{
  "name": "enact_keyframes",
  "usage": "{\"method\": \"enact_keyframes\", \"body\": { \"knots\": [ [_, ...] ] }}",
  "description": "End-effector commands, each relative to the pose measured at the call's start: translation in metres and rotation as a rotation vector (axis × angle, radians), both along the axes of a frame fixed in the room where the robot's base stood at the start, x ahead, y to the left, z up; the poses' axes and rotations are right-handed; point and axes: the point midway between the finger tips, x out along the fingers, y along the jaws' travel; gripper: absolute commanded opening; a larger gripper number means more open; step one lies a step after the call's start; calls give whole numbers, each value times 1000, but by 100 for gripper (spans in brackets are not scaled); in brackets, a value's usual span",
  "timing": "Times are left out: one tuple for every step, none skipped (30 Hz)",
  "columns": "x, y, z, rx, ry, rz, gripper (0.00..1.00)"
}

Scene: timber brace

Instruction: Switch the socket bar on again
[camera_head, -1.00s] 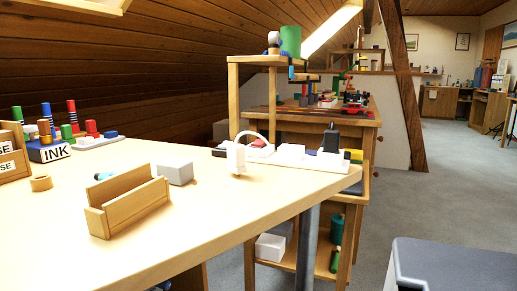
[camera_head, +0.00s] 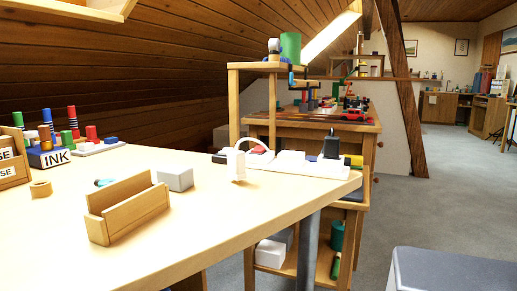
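The white socket bar (camera_head: 295,162) lies near the far right corner of the light wooden table. A black plug or adapter (camera_head: 331,144) stands upright at its right end. My gripper is not in view.
A wooden holder (camera_head: 128,212), a grey block (camera_head: 175,178) and a tape roll (camera_head: 41,189) are on the table (camera_head: 240,205). Ink pad and stamps (camera_head: 48,157) stand at the left. A wooden shelf (camera_head: 255,68) rises behind the bar. A grey box (camera_head: 450,270) is at the lower right.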

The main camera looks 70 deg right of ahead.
Motion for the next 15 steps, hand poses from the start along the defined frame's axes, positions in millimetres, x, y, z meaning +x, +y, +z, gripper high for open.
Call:
{"method": "enact_keyframes", "body": {
  "knots": [
    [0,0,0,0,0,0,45],
    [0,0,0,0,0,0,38],
    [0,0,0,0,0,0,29],
    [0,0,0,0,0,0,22],
    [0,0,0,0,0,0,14],
    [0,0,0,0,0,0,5],
    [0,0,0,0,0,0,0],
    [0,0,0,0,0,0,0],
    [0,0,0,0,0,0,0],
    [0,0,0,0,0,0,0],
    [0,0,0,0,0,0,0],
    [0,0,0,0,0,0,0],
    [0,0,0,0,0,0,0],
    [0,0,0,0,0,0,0],
    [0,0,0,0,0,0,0]
  ]
}}
